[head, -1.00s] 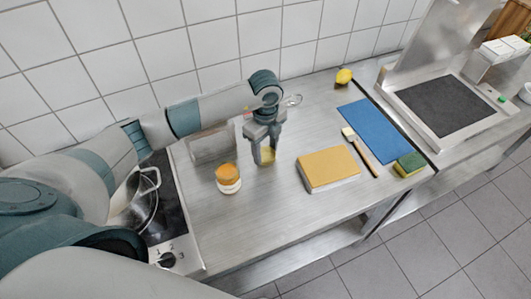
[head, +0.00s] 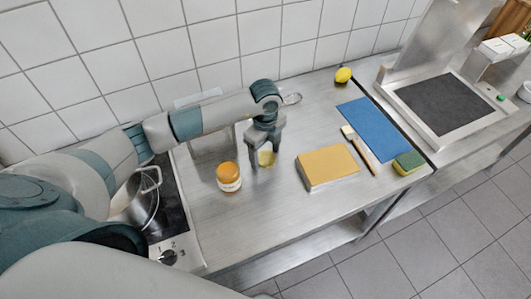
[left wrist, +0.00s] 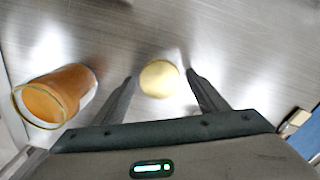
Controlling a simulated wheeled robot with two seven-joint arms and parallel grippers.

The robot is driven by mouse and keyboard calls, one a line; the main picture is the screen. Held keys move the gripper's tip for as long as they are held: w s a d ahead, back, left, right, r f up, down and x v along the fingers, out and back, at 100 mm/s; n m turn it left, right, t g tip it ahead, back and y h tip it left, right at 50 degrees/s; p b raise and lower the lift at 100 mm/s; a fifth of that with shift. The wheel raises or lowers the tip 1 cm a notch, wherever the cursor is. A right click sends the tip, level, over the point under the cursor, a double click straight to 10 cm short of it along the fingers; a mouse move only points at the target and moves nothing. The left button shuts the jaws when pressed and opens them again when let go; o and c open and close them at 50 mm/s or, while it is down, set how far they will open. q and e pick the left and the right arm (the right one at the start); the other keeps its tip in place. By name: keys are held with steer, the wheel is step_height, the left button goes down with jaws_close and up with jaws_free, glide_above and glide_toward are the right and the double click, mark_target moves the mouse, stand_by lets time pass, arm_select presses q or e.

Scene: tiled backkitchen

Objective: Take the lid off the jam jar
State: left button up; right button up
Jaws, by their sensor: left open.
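The jam jar (head: 229,184) stands upright on the steel counter, left of my left gripper, with a white label and an orange top in the head view. In the left wrist view the jar (left wrist: 58,95) shows a bare rim with orange jam inside. The round, pale gold lid (head: 266,158) is apart from the jar, below my left gripper (head: 266,158). In the left wrist view the lid (left wrist: 159,79) appears flat on the counter between the open fingers (left wrist: 160,85), with gaps at both sides. My right gripper is not in view.
A yellow-topped block (head: 328,166), a brush (head: 362,152), a blue mat (head: 370,127) and a sponge (head: 408,162) lie to the right. A lemon (head: 343,75) is at the back. A pot (head: 138,203) stands on the hob at left. The front counter is clear.

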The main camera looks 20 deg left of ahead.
mark_target(266, 157)
arm_select(q)
steer(key=shift+r, duration=0.8)
step_height(266, 157, up, 11)
steer(key=b, duration=0.4)
steer(key=shift+f, duration=0.15)
